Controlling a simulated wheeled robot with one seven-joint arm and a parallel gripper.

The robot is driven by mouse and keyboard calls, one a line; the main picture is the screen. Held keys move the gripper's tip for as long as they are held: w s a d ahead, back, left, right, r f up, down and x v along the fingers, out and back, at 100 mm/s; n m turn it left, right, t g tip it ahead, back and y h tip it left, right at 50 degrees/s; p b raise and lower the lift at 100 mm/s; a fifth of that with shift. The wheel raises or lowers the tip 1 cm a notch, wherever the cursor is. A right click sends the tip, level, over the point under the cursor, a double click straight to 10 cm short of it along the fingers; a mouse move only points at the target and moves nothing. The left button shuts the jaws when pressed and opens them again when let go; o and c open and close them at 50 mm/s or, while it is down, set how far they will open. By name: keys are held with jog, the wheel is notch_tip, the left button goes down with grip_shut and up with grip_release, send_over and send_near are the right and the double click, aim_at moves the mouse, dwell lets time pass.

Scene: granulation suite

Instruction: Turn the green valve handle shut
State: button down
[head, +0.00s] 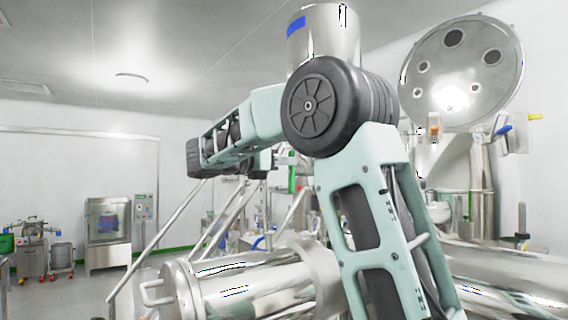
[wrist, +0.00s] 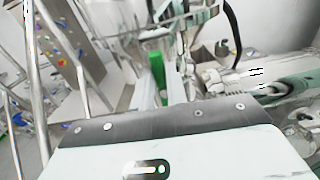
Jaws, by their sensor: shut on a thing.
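The green valve handle (head: 292,184) shows as a small upright green strip behind my arm in the head view, near the middle. In the wrist view the green handle (wrist: 157,72) stands upright just beyond the pale edge of my wrist. My gripper (head: 284,160) reaches it from the left in the head view and is shut on it. The valve body behind the handle is mostly hidden by my arm.
A horizontal steel vessel (head: 240,290) lies in front, below my arm. Slanted steel rails (head: 160,245) stand to its left. A large round steel lid (head: 462,72) is raised at upper right. A cabinet (head: 107,235) stands far left, with open floor before it.

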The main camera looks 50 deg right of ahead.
jog(key=shift+f, duration=0.1)
jog(key=m+b, duration=0.3)
jog(key=s+f+m+b, duration=0.1)
jog(key=m+b, duration=0.1)
jog(key=b, duration=0.2)
jog(key=m+b, duration=0.3)
jog(key=shift+s+a+f+m+b, duration=0.2)
jog(key=shift+s+m+b, duration=0.1)
jog(key=shift+s, duration=0.1)
jog(key=m+b, duration=0.3)
jog(key=f+m+b, duration=0.1)
jog(key=m+b, duration=0.4)
jog(key=b, duration=0.2)
jog(key=shift+s+a+f+m, duration=0.1)
jog(key=shift+s+f+m, duration=0.05)
jog(key=shift+s+m, duration=0.25)
jog(key=c, duration=1.4)
grip_release()
